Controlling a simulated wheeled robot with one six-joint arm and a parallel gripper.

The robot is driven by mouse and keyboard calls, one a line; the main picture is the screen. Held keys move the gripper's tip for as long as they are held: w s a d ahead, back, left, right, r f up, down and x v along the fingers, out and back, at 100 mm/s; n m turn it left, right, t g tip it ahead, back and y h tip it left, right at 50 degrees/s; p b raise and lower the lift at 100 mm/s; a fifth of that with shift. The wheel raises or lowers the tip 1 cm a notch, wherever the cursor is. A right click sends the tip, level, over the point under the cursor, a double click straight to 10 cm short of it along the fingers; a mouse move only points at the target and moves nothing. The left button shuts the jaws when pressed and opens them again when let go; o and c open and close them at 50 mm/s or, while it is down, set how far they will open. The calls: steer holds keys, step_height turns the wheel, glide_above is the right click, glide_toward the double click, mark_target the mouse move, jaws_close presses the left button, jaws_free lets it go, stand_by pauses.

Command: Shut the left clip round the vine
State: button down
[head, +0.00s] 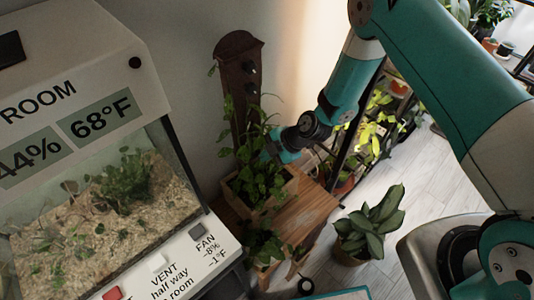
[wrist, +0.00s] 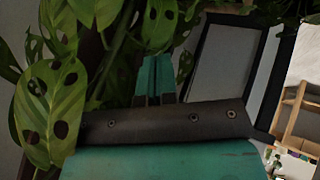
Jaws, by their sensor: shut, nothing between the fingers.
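The vine (head: 247,150) is a leafy green plant growing from a wooden planter box (head: 234,192) and climbing in front of a dark brown wall board (head: 229,90). Its leaves, dotted with dark holes, fill the left and top of the wrist view (wrist: 52,100). Small dark fittings show on the board, but I cannot make out the left clip or its state in either view. My gripper (head: 271,139) is among the foliage at the right side of the vine. In the wrist view its teal fingers (wrist: 155,62) are together and empty, with leaves just beyond.
The planter stands on a wooden bench (head: 313,205). A glass terrarium (head: 100,200) with a display and labelled controls fills the left. A potted plant (head: 370,225) stands on the floor to the right of the bench.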

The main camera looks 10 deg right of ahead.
steer(key=shift+w, duration=0.1)
steer(key=w+b, duration=0.2)
steer(key=b, duration=0.1)
steer(key=shift+w+r, duration=0.1)
steer(key=shift+r, duration=0.1)
steer(key=shift+a, duration=0.1)
stand_by(0.3)
